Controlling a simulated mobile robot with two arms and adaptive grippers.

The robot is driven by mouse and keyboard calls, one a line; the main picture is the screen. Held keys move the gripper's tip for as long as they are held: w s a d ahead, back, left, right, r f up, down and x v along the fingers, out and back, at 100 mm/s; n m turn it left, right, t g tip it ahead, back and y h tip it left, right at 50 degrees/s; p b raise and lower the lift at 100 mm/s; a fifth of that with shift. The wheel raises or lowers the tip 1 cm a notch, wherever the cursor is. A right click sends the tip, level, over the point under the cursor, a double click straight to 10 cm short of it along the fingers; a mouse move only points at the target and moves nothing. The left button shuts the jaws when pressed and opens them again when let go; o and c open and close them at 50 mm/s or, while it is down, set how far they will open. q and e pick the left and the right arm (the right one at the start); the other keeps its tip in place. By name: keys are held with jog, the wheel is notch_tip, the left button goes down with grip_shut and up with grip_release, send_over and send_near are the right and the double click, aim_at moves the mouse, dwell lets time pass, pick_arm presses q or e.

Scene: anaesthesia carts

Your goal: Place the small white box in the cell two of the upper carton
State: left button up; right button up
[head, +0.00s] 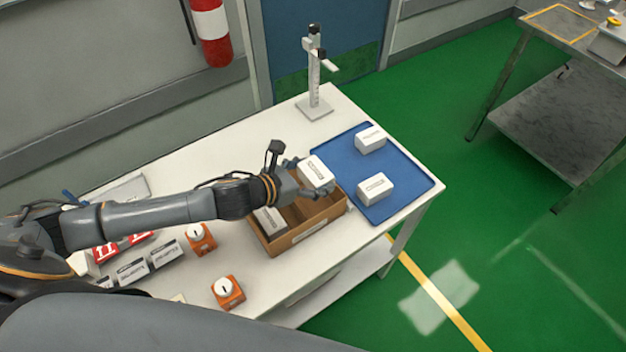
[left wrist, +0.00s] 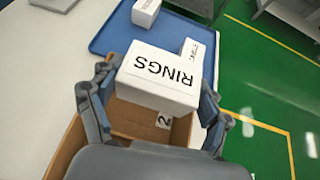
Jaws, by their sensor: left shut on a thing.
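My left gripper (head: 306,180) is shut on a small white box (head: 316,170) and holds it above the brown carton (head: 300,236). In the left wrist view the box (left wrist: 160,76) reads "RINGS" and sits between both fingers (left wrist: 158,100). The carton (left wrist: 64,152) lies below, with a label "2" (left wrist: 164,120) on its inside beneath the box. The right part is partly hidden by my gripper; the bare bottom there seems empty. My right gripper is not in view.
A blue tray (head: 408,172) with two white boxes (head: 370,140) (head: 376,189) lies right of the carton. A stand with a scale (head: 314,85) is behind. Orange blocks (head: 228,291) and dark-and-white boxes (head: 132,270) are at the left on the white table (head: 270,285).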

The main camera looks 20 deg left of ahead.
aim_at(313, 182)
pick_arm(q)
jog(key=shift+w+a+f, duration=0.1)
jog(key=shift+w+f, duration=0.3)
jog(key=shift+f, duration=0.1)
notch_tip(313, 182, down, 3)
jog(key=shift+r+p, duration=0.1)
jog(key=shift+p, duration=0.3)
jog(key=shift+f+b, duration=0.35)
jog(key=shift+f, duration=0.4)
jog(key=o, duration=1.3)
